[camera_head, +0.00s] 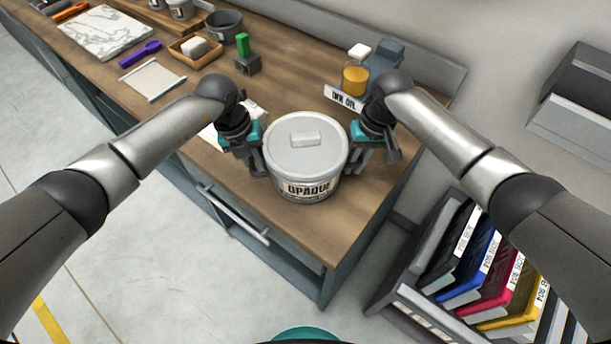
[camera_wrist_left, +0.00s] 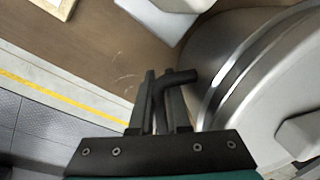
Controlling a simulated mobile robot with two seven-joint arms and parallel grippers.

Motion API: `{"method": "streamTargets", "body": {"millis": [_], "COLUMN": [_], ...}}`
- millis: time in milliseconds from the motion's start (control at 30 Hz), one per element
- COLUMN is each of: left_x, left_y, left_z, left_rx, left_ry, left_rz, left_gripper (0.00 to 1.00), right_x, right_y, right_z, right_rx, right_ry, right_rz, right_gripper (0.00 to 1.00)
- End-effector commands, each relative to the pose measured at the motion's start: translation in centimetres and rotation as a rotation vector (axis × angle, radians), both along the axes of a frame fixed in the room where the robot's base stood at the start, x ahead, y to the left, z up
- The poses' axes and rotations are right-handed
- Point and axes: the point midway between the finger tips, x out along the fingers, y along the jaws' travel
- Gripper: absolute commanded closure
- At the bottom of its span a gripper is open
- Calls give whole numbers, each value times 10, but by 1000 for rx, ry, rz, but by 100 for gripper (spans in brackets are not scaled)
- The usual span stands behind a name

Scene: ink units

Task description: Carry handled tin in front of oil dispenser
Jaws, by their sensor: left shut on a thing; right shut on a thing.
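The handled tin (camera_head: 306,160) is a round pale grey tin with a lidded top and a label reading "OPAQUE". It is over the near right part of the wooden counter, between my grippers; whether it touches the counter I cannot tell. My left gripper (camera_head: 260,166) is shut on a dark side handle of the tin, which shows close up in the left wrist view (camera_wrist_left: 178,78). My right gripper (camera_head: 352,160) is shut at the tin's opposite side; the handle there is mostly hidden. The oil dispenser (camera_head: 355,78), amber with a sign "INK OIL", stands behind the tin.
The counter (camera_head: 290,70) has a bare stretch behind the tin. A small block with a green top (camera_head: 244,50), a wooden tray (camera_head: 195,48) and a grey pot (camera_head: 224,26) stand at the back left. A rack of coloured ink packs (camera_head: 490,265) is at the lower right.

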Motion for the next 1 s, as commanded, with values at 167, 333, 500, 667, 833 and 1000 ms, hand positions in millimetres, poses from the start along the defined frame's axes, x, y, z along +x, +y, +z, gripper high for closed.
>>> {"method": "streamTargets", "body": {"millis": [167, 333, 500, 667, 833, 1000], "left_x": [2, 0, 0, 0, 1, 1], "left_y": [3, 3, 1, 0, 1, 5], "left_z": [-7, -7, -7, -7, 0, 21], "left_rx": [4, 5, 3, 1, -1, -1], "left_ry": [-3, 1, 0, 0, -2, -4], "left_rz": [4, 3, 1, 0, 0, 0], "left_gripper": [100, 69, 55, 55, 55, 55], "right_x": [2, 0, 0, 0, 0, 0], "right_y": [-3, -3, -1, 0, 0, 1], "right_z": [-7, -7, -7, -7, -7, -7], "right_rx": [-4, -5, -2, -1, 0, 1], "right_ry": [-3, 1, 1, 0, 0, -1], "right_rz": [-3, -3, -2, -1, 0, 1], "right_gripper": [100, 69, 55, 55, 55, 55]}}
